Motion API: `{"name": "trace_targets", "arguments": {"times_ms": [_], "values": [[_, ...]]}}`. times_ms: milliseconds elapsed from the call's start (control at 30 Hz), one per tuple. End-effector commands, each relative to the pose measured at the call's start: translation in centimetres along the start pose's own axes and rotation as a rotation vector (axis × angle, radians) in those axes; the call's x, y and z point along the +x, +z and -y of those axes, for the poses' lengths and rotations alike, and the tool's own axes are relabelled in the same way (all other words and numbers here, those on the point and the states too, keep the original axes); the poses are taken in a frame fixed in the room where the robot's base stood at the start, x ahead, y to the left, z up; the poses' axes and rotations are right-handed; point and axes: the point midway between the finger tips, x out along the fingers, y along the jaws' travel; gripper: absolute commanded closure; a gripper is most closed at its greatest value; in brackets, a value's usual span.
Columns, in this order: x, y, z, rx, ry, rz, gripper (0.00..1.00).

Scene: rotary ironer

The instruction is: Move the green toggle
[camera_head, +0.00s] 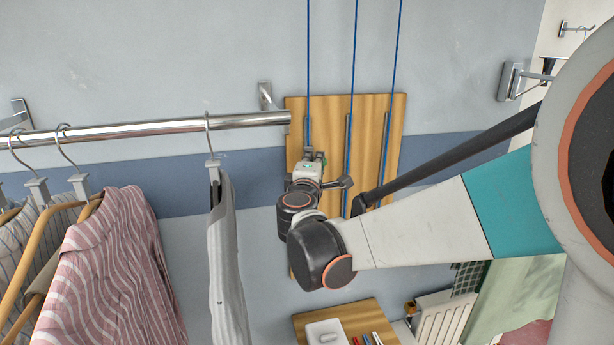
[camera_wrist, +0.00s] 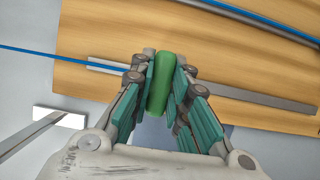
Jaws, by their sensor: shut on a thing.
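The green toggle (camera_wrist: 161,80) is a rounded bar that stands out over the wooden board (camera_wrist: 85,40) in the wrist view. My gripper (camera_wrist: 161,85) has its teal pads on both sides of the toggle and is shut on it. In the head view my gripper (camera_head: 314,160) is at the upper left part of the wooden board (camera_head: 375,110), by the left of its three grey slots. The toggle is mostly hidden there by my gripper. A blue cord (camera_head: 308,60) runs up from this slot.
Two more blue cords (camera_head: 354,50) hang to the right over their own slots. A metal rail (camera_head: 160,131) with hung shirts (camera_head: 115,270) ends just left of the board. A small wooden table (camera_head: 370,315) with a white tray (camera_head: 325,332) and pens stands below.

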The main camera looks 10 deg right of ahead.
Motion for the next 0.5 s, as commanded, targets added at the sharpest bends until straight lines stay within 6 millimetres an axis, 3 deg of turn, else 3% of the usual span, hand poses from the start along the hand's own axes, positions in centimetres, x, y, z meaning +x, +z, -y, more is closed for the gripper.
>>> {"name": "trace_targets", "arguments": {"times_ms": [33,200,500], "values": [[0.0,0.0,-1.8,-0.001,0.001,-0.001,1.00],[0.0,0.0,-4.5,-0.001,0.001,-0.001,1.00],[0.0,0.0,-6.2,-0.001,0.001,-0.001,1.00]]}}
